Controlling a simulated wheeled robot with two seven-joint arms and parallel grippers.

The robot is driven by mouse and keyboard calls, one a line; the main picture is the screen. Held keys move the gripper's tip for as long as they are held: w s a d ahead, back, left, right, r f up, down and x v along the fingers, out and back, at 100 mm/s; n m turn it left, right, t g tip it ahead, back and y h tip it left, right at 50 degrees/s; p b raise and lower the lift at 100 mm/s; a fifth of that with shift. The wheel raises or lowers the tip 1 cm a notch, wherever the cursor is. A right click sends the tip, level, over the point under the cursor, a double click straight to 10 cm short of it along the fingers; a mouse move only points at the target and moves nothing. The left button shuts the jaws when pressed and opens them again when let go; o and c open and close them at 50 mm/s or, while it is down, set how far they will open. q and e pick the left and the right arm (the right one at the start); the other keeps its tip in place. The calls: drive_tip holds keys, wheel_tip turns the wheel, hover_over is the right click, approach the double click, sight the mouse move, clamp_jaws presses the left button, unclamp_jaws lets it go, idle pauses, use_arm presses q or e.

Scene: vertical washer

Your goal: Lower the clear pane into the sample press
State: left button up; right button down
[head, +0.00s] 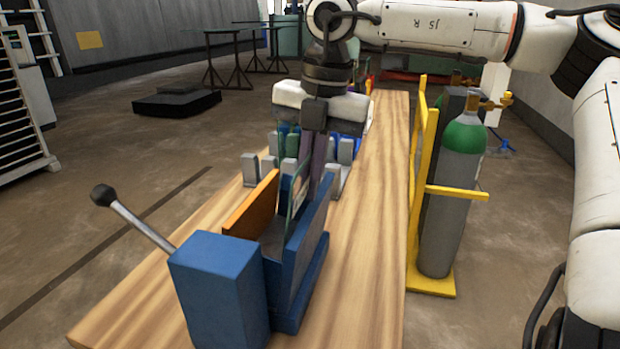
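The sample press (218,285) is blue, with an orange plate (251,205) on its left side, a blue wall (306,240) on its right, and a black-knobbed lever sticking out to the left. The clear pane (297,196) stands upright and thin, with a greenish edge, at the gap between the plate and the wall. Its lower part is hidden by the press. My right gripper (315,180) points down just behind the pane, its dark fingers close together on the pane's upper part. The fingertips are partly hidden by the pane and the blue wall. My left gripper is out of view.
The press stands on a long wooden bench (362,260). Several grey upright blocks (268,166) and blue and green items stand behind it. A green-topped gas cylinder (452,205) in a yellow frame (430,284) stands right of the bench. The bench's right strip is clear.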

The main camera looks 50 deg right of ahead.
sight(309, 158)
drive_tip(key=c, duration=2.4)
unclamp_jaws()
drive_tip(key=shift+c, duration=0.2)
drive_tip(key=o, duration=0.5)
drive_tip(key=shift+r+p, duration=0.95)
drive_tip(key=shift+r, duration=0.3)
drive_tip(key=shift+r+p, duration=0.5)
drive_tip(key=shift+r, duration=0.2)
drive_tip(key=shift+r+p, duration=1.6)
drive_tip(key=shift+r, duration=0.55)
